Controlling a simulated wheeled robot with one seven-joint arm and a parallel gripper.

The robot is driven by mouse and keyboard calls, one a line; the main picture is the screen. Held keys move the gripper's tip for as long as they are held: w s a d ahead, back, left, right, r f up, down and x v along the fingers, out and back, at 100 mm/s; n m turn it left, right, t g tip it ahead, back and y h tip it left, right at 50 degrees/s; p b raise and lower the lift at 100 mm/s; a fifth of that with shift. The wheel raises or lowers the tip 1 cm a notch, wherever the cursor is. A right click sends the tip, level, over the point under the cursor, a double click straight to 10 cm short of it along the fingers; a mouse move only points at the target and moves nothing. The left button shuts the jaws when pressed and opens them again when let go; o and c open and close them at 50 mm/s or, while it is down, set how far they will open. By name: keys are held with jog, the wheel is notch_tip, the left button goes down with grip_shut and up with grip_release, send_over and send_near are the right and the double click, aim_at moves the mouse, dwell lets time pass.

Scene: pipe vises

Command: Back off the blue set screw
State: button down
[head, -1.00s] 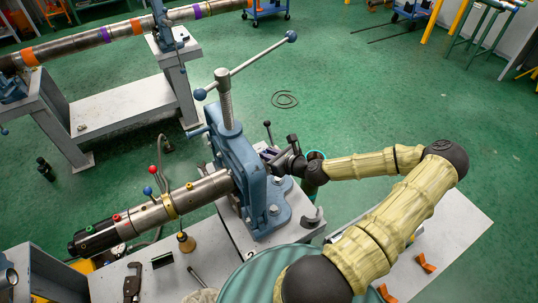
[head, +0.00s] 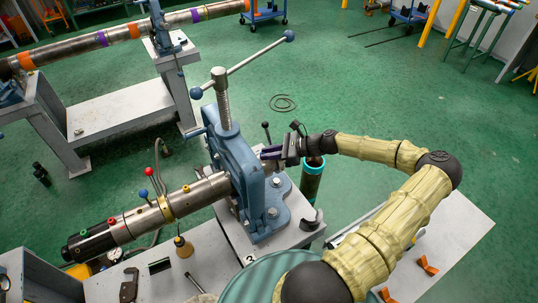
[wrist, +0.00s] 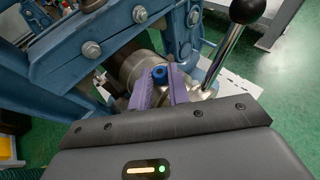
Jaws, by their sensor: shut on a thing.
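The blue set screw (wrist: 160,73) shows in the wrist view, a small blue round head with a dark centre, on a metal pipe end (wrist: 138,72) inside the blue vise. My gripper (wrist: 160,82) has its two purple fingers shut on either side of the screw head. In the head view my gripper (head: 268,153) reaches in from the right at the far side of the blue vise (head: 238,165). The vise frame hides the screw there.
A ball-ended lever (wrist: 232,40) stands just right of the fingers in the wrist view. A dark green cylinder with a teal rim (head: 312,180) stands below my wrist. Orange pieces (head: 428,266) lie on the grey bench at right.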

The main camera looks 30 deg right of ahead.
jog(key=n+g+y, duration=0.1)
jog(key=n+g, duration=0.1)
jog(key=w+n+g+y+b, duration=0.1)
jog(key=n+g, duration=0.1)
jog(key=shift+d+g, duration=0.2)
jog(key=shift+g, duration=0.1)
jog(key=shift+w+n+g+b, duration=0.15)
jog(key=shift+n+g+b, duration=0.4)
jog(key=shift+n+g, duration=0.9)
jog(key=c, duration=1.3)
grip_release()
jog(key=shift+f, duration=0.1)
jog(key=shift+y, duration=0.3)
jog(key=shift+m+t, duration=0.25)
